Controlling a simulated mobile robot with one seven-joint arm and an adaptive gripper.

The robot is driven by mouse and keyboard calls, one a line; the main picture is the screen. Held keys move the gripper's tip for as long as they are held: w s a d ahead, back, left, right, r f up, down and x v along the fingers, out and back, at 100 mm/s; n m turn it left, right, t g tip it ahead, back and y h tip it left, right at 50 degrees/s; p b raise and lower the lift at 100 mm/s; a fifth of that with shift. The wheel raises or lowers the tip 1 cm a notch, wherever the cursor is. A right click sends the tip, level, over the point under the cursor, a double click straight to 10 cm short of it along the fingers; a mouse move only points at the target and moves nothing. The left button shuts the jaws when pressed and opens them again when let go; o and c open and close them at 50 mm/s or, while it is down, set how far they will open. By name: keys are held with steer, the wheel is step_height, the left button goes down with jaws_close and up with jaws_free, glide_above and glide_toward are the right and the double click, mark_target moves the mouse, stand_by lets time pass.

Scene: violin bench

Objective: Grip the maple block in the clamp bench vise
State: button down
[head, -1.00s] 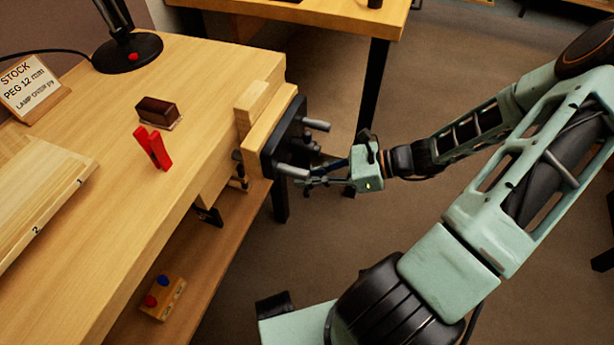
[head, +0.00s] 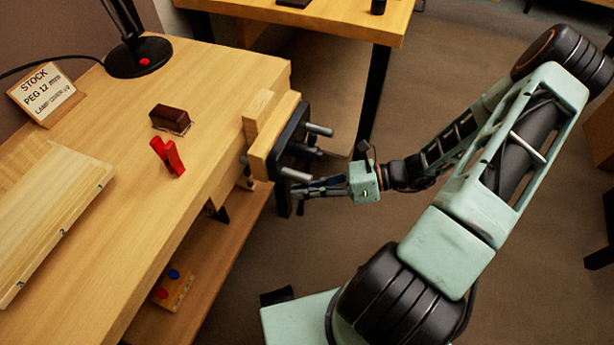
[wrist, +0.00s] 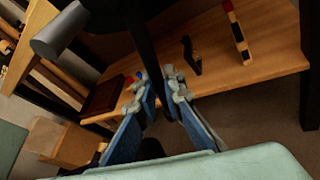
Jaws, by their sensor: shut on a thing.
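The maple block (head: 257,113) is a pale upright piece at the bench end, beside the inner face of the vise's wooden jaw (head: 273,137). Whether both jaws touch it is hard to tell. The clamp bench vise has a black front plate (head: 289,143) with grey rods sticking out. My gripper (head: 301,190) is low in front of the plate and shut on the vise handle. In the wrist view, the dark handle bar (wrist: 143,50) runs down between the blue-padded fingers (wrist: 159,98). The bar's gripped end is partly hidden.
On the bench are a red clamp-like piece (head: 168,156), a dark brown block (head: 170,119), a pale board (head: 50,210), a sign (head: 46,92) and a lamp base (head: 138,58). A lower shelf holds a small block with coloured knobs (head: 173,289). Another table (head: 330,18) stands behind.

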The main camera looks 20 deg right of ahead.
steer(key=shift+s+a+r+m+g+y+p, duration=0.15)
steer(key=shift+s+a+r+m+y+p, duration=0.2)
steer(key=shift+s+r+m+p, duration=0.15)
steer(key=shift+s+a+r+m+g+y+p, duration=0.15)
steer(key=shift+s+a+r+m+y+p, duration=0.2)
steer(key=shift+s+m+p, duration=0.2)
steer(key=shift+s+a+r+m+y+p, duration=0.3)
steer(key=shift+s+r+m+y+p, duration=0.15)
steer(key=shift+r+m, duration=0.35)
steer(key=shift+s+a+r+m+y+p, duration=0.25)
steer(key=shift+s+r+m+y+p, duration=0.25)
steer(key=shift+m, duration=0.45)
steer(key=shift+s+a+r+m+y+p, duration=0.3)
steer(key=shift+s+r+m+y, duration=0.1)
steer(key=shift+r+m, duration=0.4)
steer(key=c, duration=2.1)
jaws_free()
steer(key=shift+d, duration=0.1)
steer(key=shift+o, duration=0.4)
